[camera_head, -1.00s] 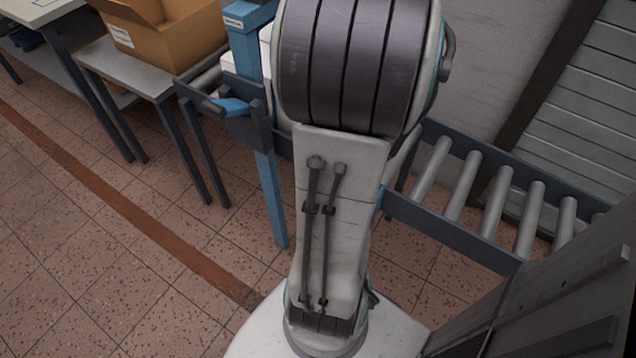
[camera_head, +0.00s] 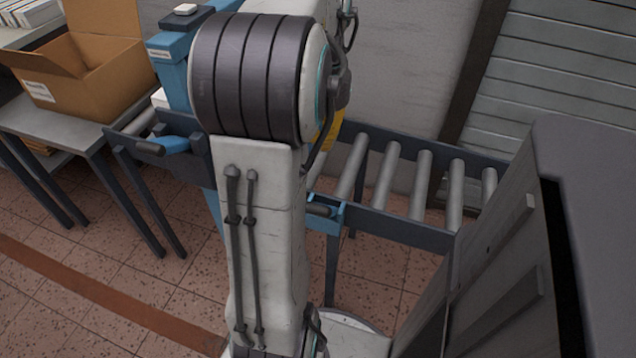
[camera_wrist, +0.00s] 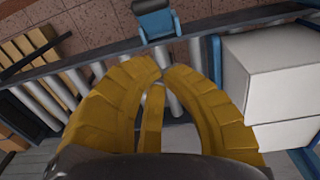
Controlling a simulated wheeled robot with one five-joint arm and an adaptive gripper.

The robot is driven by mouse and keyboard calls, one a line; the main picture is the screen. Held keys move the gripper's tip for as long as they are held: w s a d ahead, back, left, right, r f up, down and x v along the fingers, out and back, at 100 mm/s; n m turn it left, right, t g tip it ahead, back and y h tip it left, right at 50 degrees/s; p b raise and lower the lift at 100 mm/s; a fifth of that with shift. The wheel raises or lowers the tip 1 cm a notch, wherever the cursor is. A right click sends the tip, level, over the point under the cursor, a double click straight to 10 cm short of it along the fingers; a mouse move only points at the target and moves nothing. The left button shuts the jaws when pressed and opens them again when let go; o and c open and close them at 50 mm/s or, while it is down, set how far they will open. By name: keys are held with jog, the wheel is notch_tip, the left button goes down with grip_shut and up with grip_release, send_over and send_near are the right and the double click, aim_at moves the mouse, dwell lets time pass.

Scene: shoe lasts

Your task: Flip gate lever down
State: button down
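A blue lever (camera_head: 325,212) with a dark grip sits on the front rail of the roller conveyor, just right of my arm in the head view. In the wrist view, the blue lever (camera_wrist: 156,22) is at top centre on the dark rail, beyond my fingertips and apart from them. A second blue lever (camera_head: 172,144) with a dark grip sticks out left of my arm. The yellow fingers of my gripper (camera_wrist: 162,68) curve inward with tips nearly meeting, and nothing shows between them. In the head view my arm hides most of the gripper.
The roller conveyor (camera_head: 405,218) runs to the right, and a large dark grey cabinet (camera_head: 500,250) stands close at the right. White boxes (camera_wrist: 275,85) are right of the gripper in the wrist view. A cardboard box (camera_head: 95,85) stands on a table at left.

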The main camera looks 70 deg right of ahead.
jog(key=b, duration=0.5)
send_near(321, 209)
jog(key=d+f, duration=0.1)
jog(key=f, duration=0.1)
jog(key=w+d+f, duration=0.1)
jog(key=d+f, duration=0.2)
jog(key=f, duration=0.1)
jog(key=shift+w+d+f, duration=0.15)
jog(key=shift+w+f, duration=0.15)
jog(key=shift+f, duration=0.05)
jog(key=shift+a+f, duration=0.75)
